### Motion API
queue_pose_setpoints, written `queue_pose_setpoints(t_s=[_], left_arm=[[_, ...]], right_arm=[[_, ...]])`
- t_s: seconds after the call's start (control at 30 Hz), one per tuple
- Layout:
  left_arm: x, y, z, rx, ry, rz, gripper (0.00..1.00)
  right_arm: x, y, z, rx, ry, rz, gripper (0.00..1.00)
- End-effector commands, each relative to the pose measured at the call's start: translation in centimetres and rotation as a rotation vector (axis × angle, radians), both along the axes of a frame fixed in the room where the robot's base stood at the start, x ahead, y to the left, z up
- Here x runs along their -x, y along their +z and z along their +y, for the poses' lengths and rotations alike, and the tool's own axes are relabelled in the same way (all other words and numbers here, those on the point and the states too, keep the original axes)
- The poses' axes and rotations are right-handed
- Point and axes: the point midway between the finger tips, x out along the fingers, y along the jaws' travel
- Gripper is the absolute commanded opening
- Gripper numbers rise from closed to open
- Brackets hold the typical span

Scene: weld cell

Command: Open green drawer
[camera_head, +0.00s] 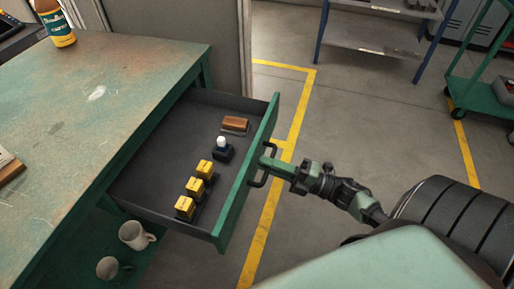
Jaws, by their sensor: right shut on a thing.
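The green drawer (250,170) is pulled well out from under the green workbench. Its dark inside shows, holding several yellow-topped blocks (195,187), a dark item with a white top (222,149) and a brown block on a grey base (235,124). A dark bar handle (258,181) sits on the outer face of the drawer front. My right gripper (267,163) is at this face and shut on the handle; its fingertips are partly hidden there. My left gripper is not in view.
The green worktop (110,90) carries an orange bottle (56,24) at the far left. Two mugs (136,235) stand on a lower shelf. A metal shelf unit (375,42) and a green cart (480,95) stand at the back right. The floor between is clear.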

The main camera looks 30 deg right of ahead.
Motion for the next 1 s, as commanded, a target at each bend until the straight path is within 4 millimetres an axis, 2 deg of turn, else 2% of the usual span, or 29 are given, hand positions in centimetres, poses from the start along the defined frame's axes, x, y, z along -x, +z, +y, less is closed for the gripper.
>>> queue_pose_setpoints(t_s=[0.43, 0.47, 0.5, 0.83, 1.0], left_arm=[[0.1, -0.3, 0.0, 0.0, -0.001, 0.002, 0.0], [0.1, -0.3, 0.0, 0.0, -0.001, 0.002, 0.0], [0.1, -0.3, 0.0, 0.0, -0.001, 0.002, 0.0], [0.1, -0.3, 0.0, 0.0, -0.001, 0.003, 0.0], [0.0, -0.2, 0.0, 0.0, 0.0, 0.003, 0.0]], right_arm=[[0.4, -0.1, -0.2, 0.001, 0.001, 0.001, 0.0], [0.4, -0.1, -0.2, 0.001, 0.001, 0.001, 0.15], [0.4, -0.1, -0.2, 0.001, 0.001, 0.001, 0.21], [0.5, -0.1, -0.4, 0.001, 0.0, 0.002, 0.21], [2.2, -0.6, -1.7, 0.001, -0.001, 0.004, 0.21]])
